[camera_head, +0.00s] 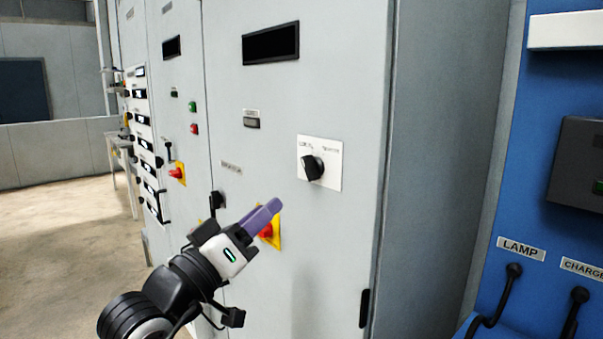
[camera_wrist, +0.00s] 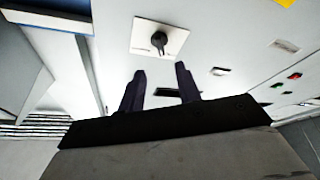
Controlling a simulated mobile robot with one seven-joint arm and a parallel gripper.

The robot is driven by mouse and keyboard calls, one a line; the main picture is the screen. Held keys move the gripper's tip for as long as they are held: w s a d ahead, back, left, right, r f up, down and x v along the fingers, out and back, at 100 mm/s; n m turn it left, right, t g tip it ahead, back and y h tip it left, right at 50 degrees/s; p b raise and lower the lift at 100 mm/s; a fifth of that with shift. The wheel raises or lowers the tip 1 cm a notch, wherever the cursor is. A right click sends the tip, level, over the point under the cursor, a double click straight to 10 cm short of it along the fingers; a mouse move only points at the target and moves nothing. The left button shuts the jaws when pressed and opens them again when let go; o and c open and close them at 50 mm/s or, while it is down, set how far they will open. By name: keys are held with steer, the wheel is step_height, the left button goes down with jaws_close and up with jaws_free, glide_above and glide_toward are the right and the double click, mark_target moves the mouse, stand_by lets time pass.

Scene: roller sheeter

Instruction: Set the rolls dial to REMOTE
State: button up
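The black dial (camera_head: 313,167) sits on a white square plate (camera_head: 333,181) on the grey cabinet door. The label at the plate's upper left seems to read LOCAL, and the one at the upper right seems to read REMOTE. The knob looks turned towards the left label, though its pointer is too small to be sure. My gripper (camera_head: 272,207) is below and left of the dial in the head view, apart from it. In the wrist view, the dial (camera_wrist: 158,41) lies beyond and between the two fingertips of my gripper (camera_wrist: 160,70), which are spread and empty.
A red stop button on a yellow plate (camera_head: 276,232) is partly hidden behind my gripper. A small grey switch (camera_head: 251,123) and a dark display (camera_head: 271,44) are on the same door. A blue panel (camera_head: 500,275) with hanging cables stands to the right.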

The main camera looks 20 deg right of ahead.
mark_target(307, 172)
steer(key=p+x, duration=0.1)
steer(key=x, duration=0.4)
steer(key=p+x, duration=0.2)
steer(key=x, duration=0.3)
steer(key=shift+s+r, duration=0.15)
steer(key=shift+r, duration=0.05)
steer(key=shift+w+d+p, duration=0.3)
steer(key=shift+d+p, duration=0.05)
steer(key=shift+d, duration=0.05)
jaws_close()
